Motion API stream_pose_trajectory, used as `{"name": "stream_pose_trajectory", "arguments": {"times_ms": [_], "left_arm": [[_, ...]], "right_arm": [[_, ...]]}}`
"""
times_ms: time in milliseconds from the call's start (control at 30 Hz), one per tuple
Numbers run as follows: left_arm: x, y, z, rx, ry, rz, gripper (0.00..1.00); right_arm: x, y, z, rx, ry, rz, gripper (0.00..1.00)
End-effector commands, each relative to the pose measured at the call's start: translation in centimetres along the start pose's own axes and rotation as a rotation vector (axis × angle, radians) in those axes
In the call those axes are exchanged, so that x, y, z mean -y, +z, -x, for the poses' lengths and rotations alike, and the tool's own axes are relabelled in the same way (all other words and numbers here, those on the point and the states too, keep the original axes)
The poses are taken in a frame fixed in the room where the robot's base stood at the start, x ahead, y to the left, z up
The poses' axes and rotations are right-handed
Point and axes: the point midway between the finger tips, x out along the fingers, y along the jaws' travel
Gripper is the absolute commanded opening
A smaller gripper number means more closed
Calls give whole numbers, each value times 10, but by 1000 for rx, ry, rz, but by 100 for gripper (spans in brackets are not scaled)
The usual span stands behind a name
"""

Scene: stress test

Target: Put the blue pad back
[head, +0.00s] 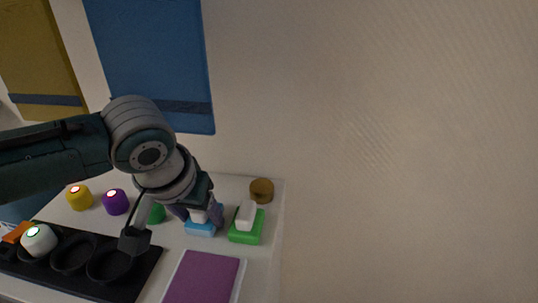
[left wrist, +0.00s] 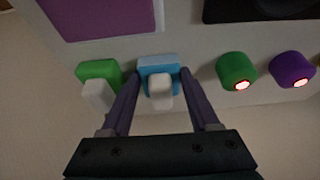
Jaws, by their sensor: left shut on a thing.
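The blue pad (head: 201,230) is a light blue block with a white grip on top, near the right part of the white table. It also shows in the left wrist view (left wrist: 158,63), with its white grip (left wrist: 161,92) towards me. My left gripper (head: 206,215) points down over it, with its purple fingers on both sides. In the left wrist view the gripper (left wrist: 158,80) is shut on the blue pad. I cannot tell whether the pad touches the table. My right gripper is not in view.
A green pad with a white grip (head: 246,235) stands close on the right. A purple mat (head: 205,278) lies in front. A black tray with round wells (head: 150,265) is at left. Yellow (head: 79,198), purple (head: 116,203) and green (left wrist: 236,69) knobs stand behind it.

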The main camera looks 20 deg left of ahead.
Motion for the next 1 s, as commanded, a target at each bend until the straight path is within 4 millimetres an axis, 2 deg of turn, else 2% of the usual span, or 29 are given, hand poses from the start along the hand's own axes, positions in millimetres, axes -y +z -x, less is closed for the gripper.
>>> {"name": "stream_pose_trajectory", "arguments": {"times_ms": [33,267,500,633,767,1000], "left_arm": [[0,0,-1,0,0,0,65],[0,0,0,0,0,0,91],[0,0,0,0,-1,0,91],[0,-2,8,0,0,-1,91],[0,-2,26,-1,1,-1,91],[0,-2,75,-3,3,-2,91]], "right_arm": [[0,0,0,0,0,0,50],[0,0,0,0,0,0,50],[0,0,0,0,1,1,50],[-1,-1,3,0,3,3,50],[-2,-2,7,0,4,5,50],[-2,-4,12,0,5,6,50]]}}
